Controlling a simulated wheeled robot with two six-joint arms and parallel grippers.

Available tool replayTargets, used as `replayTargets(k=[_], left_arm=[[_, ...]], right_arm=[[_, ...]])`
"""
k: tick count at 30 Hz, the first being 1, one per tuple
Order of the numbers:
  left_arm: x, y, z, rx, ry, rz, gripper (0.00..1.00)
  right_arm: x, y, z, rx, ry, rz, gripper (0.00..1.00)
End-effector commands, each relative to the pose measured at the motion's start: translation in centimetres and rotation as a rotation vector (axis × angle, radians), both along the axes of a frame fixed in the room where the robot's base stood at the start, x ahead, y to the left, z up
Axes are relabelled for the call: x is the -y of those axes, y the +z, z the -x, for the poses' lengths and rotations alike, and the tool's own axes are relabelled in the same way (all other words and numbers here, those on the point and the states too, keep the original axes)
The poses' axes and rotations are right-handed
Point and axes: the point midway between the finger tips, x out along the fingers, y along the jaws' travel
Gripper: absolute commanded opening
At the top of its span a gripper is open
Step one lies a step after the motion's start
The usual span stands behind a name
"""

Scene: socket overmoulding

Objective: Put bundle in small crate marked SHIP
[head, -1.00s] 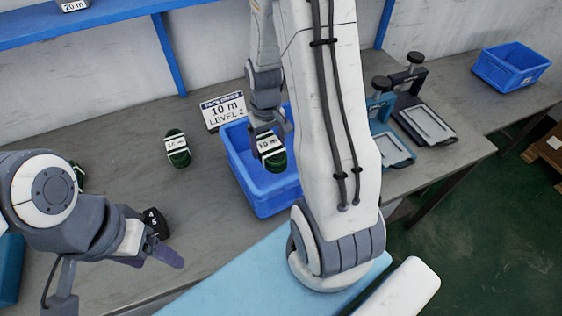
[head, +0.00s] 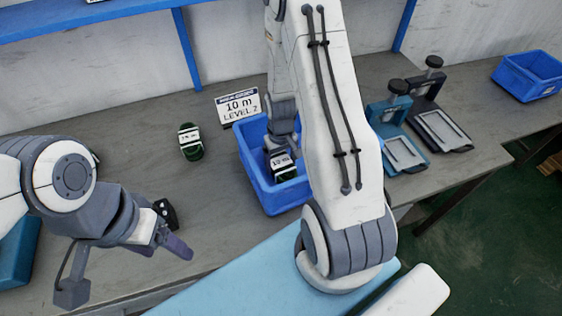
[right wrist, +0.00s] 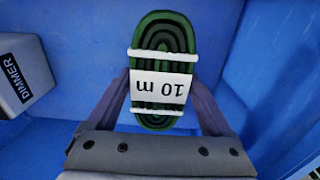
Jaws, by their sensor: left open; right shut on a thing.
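My right gripper (right wrist: 160,115) is shut on a green-and-black cable bundle (right wrist: 164,40) with white ties and a "10 m" label. In the head view this bundle (head: 283,166) is low inside a blue crate (head: 284,200); the right wrist view shows blue walls around it. I cannot tell whether it touches the crate floor. My left gripper (head: 172,240) is open and empty over the table's front. Another blue crate (head: 527,78) stands at the far right; its small label is unreadable. No SHIP mark can be read.
A grey box marked DIMMER (right wrist: 25,75) is at the left in the right wrist view. A similar bundle (head: 190,142) lies on the table, near a "10 m LEVEL 2" sign (head: 238,106). Two clamp-like presses (head: 402,150) stand right of the crate.

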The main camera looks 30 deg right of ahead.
Motion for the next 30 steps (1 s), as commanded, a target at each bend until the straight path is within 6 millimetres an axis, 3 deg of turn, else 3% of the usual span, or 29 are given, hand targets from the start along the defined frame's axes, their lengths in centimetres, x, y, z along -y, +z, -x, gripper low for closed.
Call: replayTargets(k=[1, 2, 9, 14, 24, 30], left_arm=[[0.0, -0.2, 0.0, 0.000, 0.000, 0.000, 0.72], [0.0, -0.1, 0.0, 0.000, 0.000, 0.000, 0.72], [0.0, 0.0, 0.0, 0.000, 0.000, 0.000, 0.72], [0.0, 0.1, 0.0, 0.000, 0.000, 0.000, 0.72], [0.0, 0.0, 0.0, 0.000, 0.000, 0.000, 0.72], [0.0, 0.0, 0.0, 0.000, 0.000, 0.000, 0.72]], right_arm=[[0.0, -0.2, 0.0, 0.000, 0.000, 0.000, 0.88], [0.0, -0.1, 0.0, 0.000, 0.000, 0.000, 1.00], [0.0, -0.1, 0.0, 0.000, 0.000, 0.000, 1.00], [0.1, 1.1, -0.1, 0.004, 0.000, 0.002, 1.00], [0.0, 8.0, -0.1, 0.007, 0.000, 0.002, 1.00], [0.0, 11.1, -0.1, 0.004, 0.000, 0.002, 1.00]])
